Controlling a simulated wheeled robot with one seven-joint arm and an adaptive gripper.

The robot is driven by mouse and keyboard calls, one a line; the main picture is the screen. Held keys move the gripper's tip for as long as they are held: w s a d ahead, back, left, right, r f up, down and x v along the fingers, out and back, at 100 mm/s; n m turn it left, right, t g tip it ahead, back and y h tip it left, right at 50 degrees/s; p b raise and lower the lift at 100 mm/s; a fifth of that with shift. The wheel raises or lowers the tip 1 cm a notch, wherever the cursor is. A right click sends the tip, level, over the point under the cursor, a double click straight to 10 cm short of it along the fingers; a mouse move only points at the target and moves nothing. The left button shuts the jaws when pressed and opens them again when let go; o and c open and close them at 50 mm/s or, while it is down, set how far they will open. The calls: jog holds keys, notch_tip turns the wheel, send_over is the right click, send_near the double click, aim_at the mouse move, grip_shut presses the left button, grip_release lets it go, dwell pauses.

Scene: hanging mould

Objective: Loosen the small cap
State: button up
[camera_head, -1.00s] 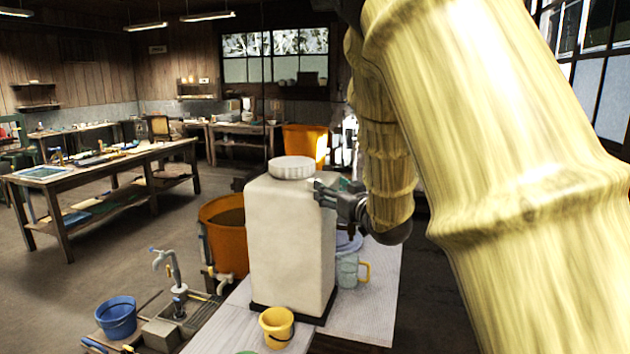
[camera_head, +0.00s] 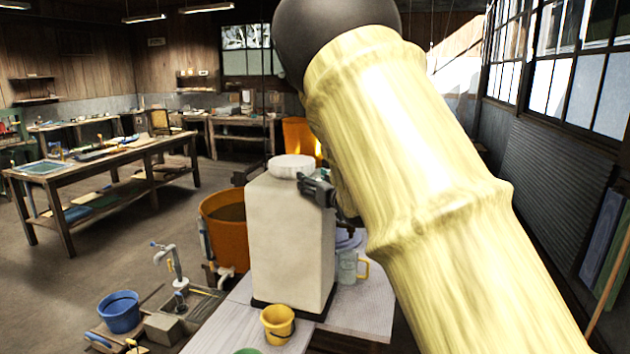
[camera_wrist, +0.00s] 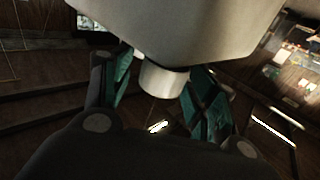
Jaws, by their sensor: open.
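A tall off-white container (camera_head: 290,240) stands on the table, with a wide round lid (camera_head: 293,167) on top. My gripper (camera_head: 318,190) is at the container's upper right side, just below the lid. In the wrist view the container (camera_wrist: 185,25) fills the top. A small pale cylindrical cap (camera_wrist: 163,80) sticks out from it between my two green-padded fingers (camera_wrist: 165,85). The fingers are open, one on each side of the cap; whether either touches it I cannot tell.
A yellow cup (camera_head: 278,324) stands on the table (camera_head: 225,325) in front of the container. A clear mug with a yellow handle (camera_head: 348,267) is close on its right. An orange tub (camera_head: 225,235) is behind left, and a blue bucket (camera_head: 119,312) is lower left.

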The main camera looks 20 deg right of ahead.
jog(key=c, duration=1)
jog(key=shift+c, duration=0.2)
jog(key=shift+d+n+y, duration=0.1)
jog(key=shift+n+y, duration=0.2)
jog(key=shift+y, duration=0.2)
jog(key=n+g+y+p, duration=0.1)
jog(key=n+y, duration=0.2)
jog(key=y, duration=0.1)
jog(key=shift+r+g+p, duration=0.1)
jog(key=shift+g+p, duration=0.3)
jog(key=n+g+y+p, duration=0.1)
jog(key=n+g+y, duration=0.1)
jog(key=n+y, duration=0.1)
jog(key=shift+g+y, duration=0.4)
jog(key=shift+y, duration=0.2)
jog(key=n+g+y, duration=0.2)
jog(key=n+g+y+p, duration=0.1)
jog(key=n+g, duration=0.1)
jog(key=g, duration=0.1)
jog(key=shift+f+y, duration=0.2)
jog(key=shift+y, duration=0.2)
jog(key=shift+n+g+y, duration=0.5)
jog(key=shift+n+g, duration=0.7)
jog(key=shift+g, duration=0.6)
